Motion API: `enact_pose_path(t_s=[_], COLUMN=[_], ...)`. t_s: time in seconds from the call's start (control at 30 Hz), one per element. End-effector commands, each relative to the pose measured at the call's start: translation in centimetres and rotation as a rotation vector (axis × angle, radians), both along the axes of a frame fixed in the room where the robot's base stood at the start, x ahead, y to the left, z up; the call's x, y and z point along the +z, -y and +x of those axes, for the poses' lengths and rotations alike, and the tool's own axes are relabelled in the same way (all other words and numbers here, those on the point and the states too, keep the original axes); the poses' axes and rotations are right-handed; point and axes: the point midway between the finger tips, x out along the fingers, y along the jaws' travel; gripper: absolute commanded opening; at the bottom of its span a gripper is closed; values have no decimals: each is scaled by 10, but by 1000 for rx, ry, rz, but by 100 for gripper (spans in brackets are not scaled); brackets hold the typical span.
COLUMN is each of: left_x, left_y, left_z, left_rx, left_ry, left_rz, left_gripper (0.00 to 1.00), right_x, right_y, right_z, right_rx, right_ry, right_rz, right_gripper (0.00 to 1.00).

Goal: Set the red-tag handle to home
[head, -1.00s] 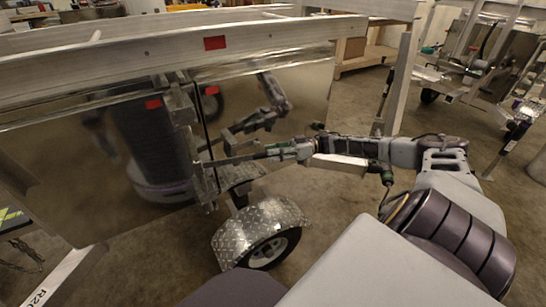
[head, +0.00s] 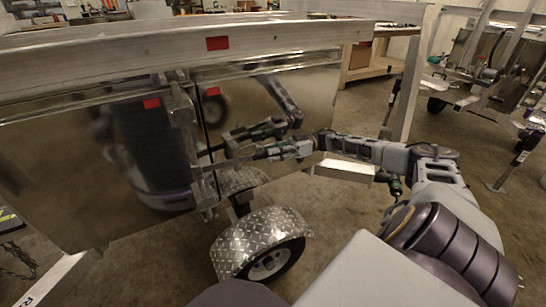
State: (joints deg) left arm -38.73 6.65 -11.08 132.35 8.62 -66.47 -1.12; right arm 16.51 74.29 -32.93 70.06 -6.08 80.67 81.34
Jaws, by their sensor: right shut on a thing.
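A red tag (head: 217,43) sits on the trailer's top rail. Two more red patches show lower on the shiny panels (head: 60,170); they may be reflections. Upright metal latch hardware with a handle (head: 193,150) stands at the seam between the panels, below and left of the rail tag. My right gripper (head: 215,165) reaches in from the right, its fingers shut on the handle part at the seam. The exact grip is small and hard to make out. My left gripper is not in view.
The panels mirror my arm and body. A diamond-plate fender (head: 256,232) over a wheel (head: 270,264) stands below the gripper. A wooden workbench (head: 372,65) and another trailer (head: 487,60) stand behind.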

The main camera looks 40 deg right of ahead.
Motion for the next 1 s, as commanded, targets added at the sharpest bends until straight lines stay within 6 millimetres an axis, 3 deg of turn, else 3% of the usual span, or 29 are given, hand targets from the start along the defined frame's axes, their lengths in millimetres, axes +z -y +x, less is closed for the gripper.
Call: enact_pose_path(t_s=[0.47,0.5,0.63,1.0], left_x=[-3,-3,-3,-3], left_y=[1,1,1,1], left_z=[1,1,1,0], left_rx=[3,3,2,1], left_ry=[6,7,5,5], left_rz=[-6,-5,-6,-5], left_gripper=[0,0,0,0], right_x=[-1,-1,-1,-1], right_y=[0,0,0,16], right_z=[0,0,0,-5], right_rx=[3,3,3,-2], right_ry=[-2,-2,-2,-4], right_rz=[-1,-1,-1,-3], right_gripper=[0,25,40,44])
